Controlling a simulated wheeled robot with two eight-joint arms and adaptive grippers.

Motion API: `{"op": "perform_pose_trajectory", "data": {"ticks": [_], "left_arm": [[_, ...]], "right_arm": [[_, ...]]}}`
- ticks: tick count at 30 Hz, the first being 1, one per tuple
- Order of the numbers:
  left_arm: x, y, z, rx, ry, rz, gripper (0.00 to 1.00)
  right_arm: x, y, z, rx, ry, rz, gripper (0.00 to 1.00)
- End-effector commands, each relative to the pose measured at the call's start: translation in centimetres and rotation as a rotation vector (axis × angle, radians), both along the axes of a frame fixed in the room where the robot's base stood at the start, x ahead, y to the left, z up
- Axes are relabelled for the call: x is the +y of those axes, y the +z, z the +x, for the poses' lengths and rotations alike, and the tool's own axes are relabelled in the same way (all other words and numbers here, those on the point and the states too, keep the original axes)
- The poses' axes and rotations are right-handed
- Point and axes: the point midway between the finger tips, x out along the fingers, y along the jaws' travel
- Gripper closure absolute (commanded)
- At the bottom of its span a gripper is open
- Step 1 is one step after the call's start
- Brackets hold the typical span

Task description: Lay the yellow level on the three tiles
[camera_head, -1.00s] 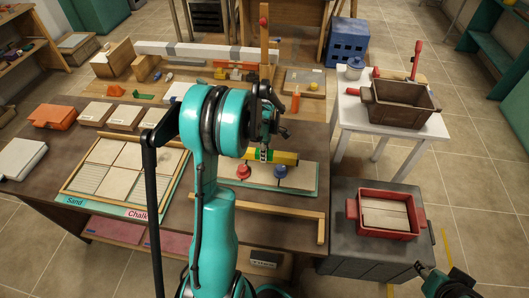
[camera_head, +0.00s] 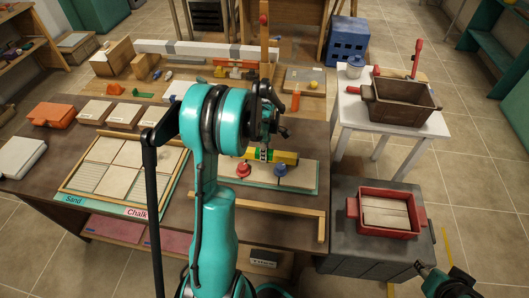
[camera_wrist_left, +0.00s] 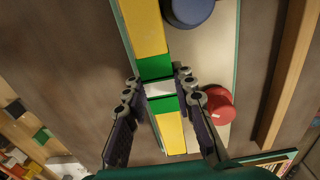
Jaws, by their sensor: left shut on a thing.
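The yellow level (camera_head: 285,157) has a green and white middle. My left gripper (camera_head: 265,150) is shut on that middle, with one finger on each side of the level (camera_wrist_left: 147,30) in the left wrist view; the gripper (camera_wrist_left: 158,88) shows there too. The level is over the far side of a pale, green-edged board (camera_head: 303,177); I cannot tell whether it touches. A red knob (camera_head: 243,170) and a blue knob (camera_head: 280,170) stand on the near side of the board. Separate tiles cannot be made out there. My right gripper (camera_head: 457,284) is partly cut off at the bottom right.
A framed tray of pale panels (camera_head: 70,188) lies left of my arm. A wooden rail (camera_head: 270,210) runs along the table's front. A red bin (camera_head: 387,234) stands on a grey chest at the right. Tools and a tall wooden post (camera_head: 264,40) are behind the board.

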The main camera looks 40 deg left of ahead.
Motion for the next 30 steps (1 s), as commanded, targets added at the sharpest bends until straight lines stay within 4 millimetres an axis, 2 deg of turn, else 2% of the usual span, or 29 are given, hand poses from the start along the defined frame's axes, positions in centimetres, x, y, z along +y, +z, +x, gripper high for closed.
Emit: {"op": "perform_pose_trajectory", "data": {"ticks": [3,4,6,15,19,30], "left_arm": [[0.0,-0.3,0.0,0.0,0.0,0.0,1.0],[0.0,-0.3,0.0,0.0,0.0,0.0,0.67],[0.0,-0.2,0.0,0.0,0.0,0.0,0.51],[0.0,-0.1,0.0,0.0,0.0,0.0,0.51],[0.0,0.9,0.0,0.0,0.0,0.0,0.51],[0.0,8.6,0.0,0.0,0.0,0.0,0.51]], "right_arm": [[0.0,-0.3,0.0,0.0,0.0,0.0,0.6],[0.0,-0.2,0.0,0.0,0.0,0.0,0.6],[0.0,-0.2,0.0,0.0,0.0,0.0,0.6],[0.0,-0.2,0.0,0.0,0.0,0.0,0.6],[0.0,-0.2,0.0,0.0,0.0,0.0,0.6],[0.0,-0.2,0.0,0.0,0.0,0.0,0.6]]}}
